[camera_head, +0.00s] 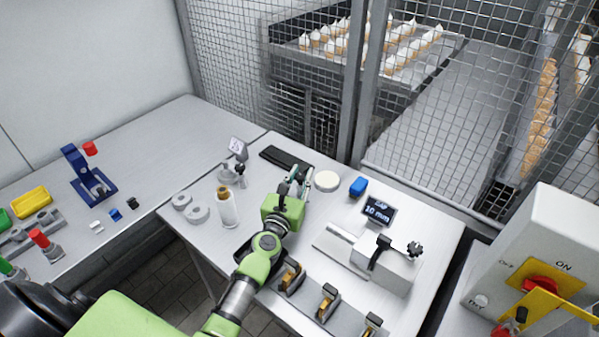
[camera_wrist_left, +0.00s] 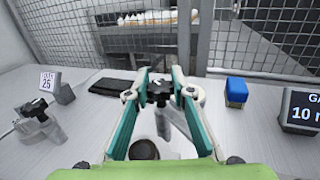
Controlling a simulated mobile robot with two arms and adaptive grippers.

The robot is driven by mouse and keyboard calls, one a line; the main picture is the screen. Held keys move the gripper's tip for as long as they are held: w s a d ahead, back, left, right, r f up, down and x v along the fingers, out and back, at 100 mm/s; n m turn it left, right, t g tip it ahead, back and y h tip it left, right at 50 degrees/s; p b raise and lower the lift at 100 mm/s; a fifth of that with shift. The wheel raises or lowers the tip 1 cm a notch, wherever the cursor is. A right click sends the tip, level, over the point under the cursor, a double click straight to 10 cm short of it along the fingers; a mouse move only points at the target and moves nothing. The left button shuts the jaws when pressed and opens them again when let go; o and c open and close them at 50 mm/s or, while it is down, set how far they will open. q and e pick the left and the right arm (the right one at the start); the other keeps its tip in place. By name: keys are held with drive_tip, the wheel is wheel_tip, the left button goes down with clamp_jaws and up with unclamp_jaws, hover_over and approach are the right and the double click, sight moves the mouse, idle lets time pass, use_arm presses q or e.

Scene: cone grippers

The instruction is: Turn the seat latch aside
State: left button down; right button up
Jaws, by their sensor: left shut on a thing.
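My left gripper (camera_head: 292,183) reaches over the middle of the worktable. In the left wrist view its two teal-padded fingers (camera_wrist_left: 160,88) are closed on a small black-topped piece with a white mark, which I take to be the seat latch (camera_wrist_left: 159,92). A grey post or cylinder (camera_wrist_left: 172,122) shows below it, between the fingers. A dark round part (camera_wrist_left: 144,149) lies nearer the palm. In the head view the gripper largely hides the latch, so its turn angle is unclear. My right gripper is in neither view.
A black tray (camera_head: 285,160), a pale disc (camera_head: 327,181) and a blue block (camera_head: 358,186) are close by. A display (camera_head: 379,210) and clamp fixture (camera_head: 393,272) stand right. A bottle (camera_head: 228,208) and a black-knobbed stand (camera_head: 229,173) are left. Wire fencing (camera_head: 310,70) closes the back.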

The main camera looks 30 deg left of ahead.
use_arm(q)
drive_tip(key=shift+f, duration=0.1)
drive_tip(key=c, duration=1.7)
unclamp_jaws()
drive_tip(key=s, duration=0.4)
drive_tip(key=s+d, duration=0.1)
drive_tip(key=s, duration=0.7)
drive_tip(key=shift+d, duration=0.25)
